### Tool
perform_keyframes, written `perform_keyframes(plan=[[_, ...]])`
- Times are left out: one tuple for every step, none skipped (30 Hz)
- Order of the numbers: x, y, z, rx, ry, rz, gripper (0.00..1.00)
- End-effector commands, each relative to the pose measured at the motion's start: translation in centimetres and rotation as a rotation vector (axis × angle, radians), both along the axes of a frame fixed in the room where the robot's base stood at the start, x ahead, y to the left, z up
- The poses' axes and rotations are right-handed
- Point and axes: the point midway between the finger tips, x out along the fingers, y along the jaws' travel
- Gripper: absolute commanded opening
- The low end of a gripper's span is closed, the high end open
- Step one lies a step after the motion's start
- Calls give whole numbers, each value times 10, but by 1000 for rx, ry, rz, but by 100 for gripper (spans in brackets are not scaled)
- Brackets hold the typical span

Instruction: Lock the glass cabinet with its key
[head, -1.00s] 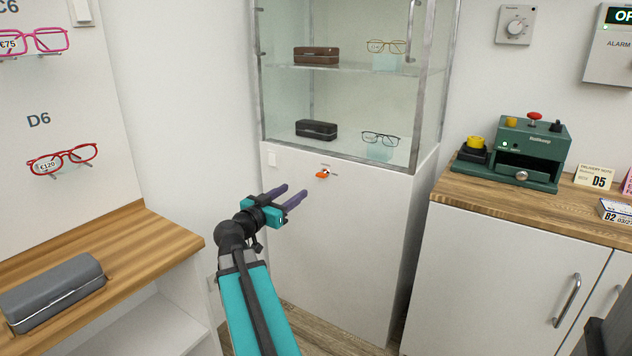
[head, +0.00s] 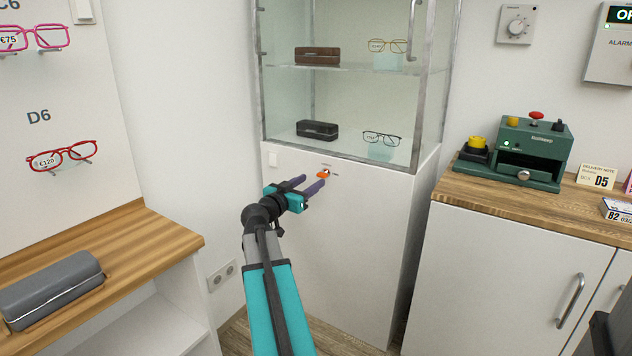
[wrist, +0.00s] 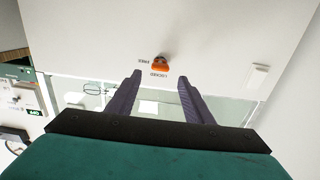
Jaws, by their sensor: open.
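The glass cabinet (head: 345,160) stands in the middle of the head view, with glass above and a white base below. An orange key (head: 323,175) sits in the lock at the top of the white base. The key also shows in the wrist view (wrist: 160,67), beyond the fingertips, with small labels beside it. My gripper (head: 312,180) is open and empty, its purple fingers pointing at the key from the lower left. In the wrist view my fingers (wrist: 161,80) are spread either side of the key's line. I see no contact with the key.
Inside the cabinet are glasses and dark cases (head: 317,130). A wooden counter with a green machine (head: 520,150) stands at the right. A wooden shelf with a grey case (head: 52,288) is at the left. The space before the cabinet's white base is clear.

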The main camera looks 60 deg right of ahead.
Motion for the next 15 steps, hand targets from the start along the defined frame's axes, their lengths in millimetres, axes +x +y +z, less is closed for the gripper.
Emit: perform_keyframes(plan=[[1, -8, -1, 0, 0, -2, 47], [1, -12, -1, 0, -1, -2, 47], [1, -17, -1, 0, -1, -1, 47], [1, -20, -1, 0, -1, -1, 47], [1, -24, -1, 0, -1, -1, 47], [0, -29, -1, 0, -1, -2, 47], [0, -32, -1, 0, -1, -2, 47], [0, -35, -1, 1, -1, -2, 47], [1, -39, -1, 1, -1, -1, 47], [1, -41, -1, 1, -1, -1, 47], [1, -44, 0, 0, -1, 0, 47], [0, -46, 0, 0, -1, 0, 47], [0, -48, 0, 0, -1, -1, 47], [0, -50, 0, 0, -1, -1, 47], [0, -51, 0, 0, -1, -1, 47]])
